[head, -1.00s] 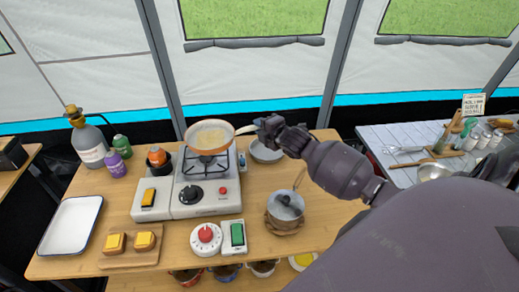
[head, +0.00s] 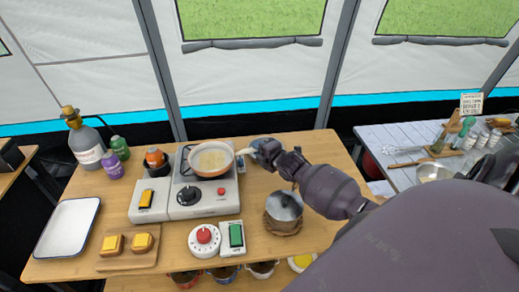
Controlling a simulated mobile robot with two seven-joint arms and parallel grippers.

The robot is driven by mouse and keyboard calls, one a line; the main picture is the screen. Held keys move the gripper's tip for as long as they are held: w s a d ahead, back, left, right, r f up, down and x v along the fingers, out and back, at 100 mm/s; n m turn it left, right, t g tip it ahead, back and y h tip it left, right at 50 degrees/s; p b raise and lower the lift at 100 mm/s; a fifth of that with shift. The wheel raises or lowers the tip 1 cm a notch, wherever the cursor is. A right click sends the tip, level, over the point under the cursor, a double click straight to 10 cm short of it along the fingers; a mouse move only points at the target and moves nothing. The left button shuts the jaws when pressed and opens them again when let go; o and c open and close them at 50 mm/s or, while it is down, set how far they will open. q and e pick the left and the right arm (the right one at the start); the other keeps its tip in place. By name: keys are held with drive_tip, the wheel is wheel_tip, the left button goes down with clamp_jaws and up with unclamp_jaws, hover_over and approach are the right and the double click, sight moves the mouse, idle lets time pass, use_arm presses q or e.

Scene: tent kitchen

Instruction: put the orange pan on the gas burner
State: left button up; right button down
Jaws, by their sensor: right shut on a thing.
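The orange pan (head: 211,159), with a pale inside and a white handle, is over the gas burner (head: 187,195), a grey-white stove with a black knob. The pan hides most of the black grate, and its base looks level. I cannot tell whether it touches the grate or hovers just above it. My right gripper (head: 256,149) is shut on the pan's handle, to the right of the stove. My left gripper is not in view.
A lidded pot (head: 283,207) stands right of the stove, below my right forearm. A white timer (head: 205,239) and a green switch (head: 235,235) sit in front. Bottles (head: 114,165) and a white tray (head: 67,227) are at the left.

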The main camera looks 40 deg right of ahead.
drive_tip(key=c, duration=1.1)
unclamp_jaws()
drive_tip(key=shift+f, duration=0.1)
drive_tip(key=shift+o, duration=0.3)
drive_tip(key=v, duration=1.2)
drive_tip(key=shift+r, duration=0.2)
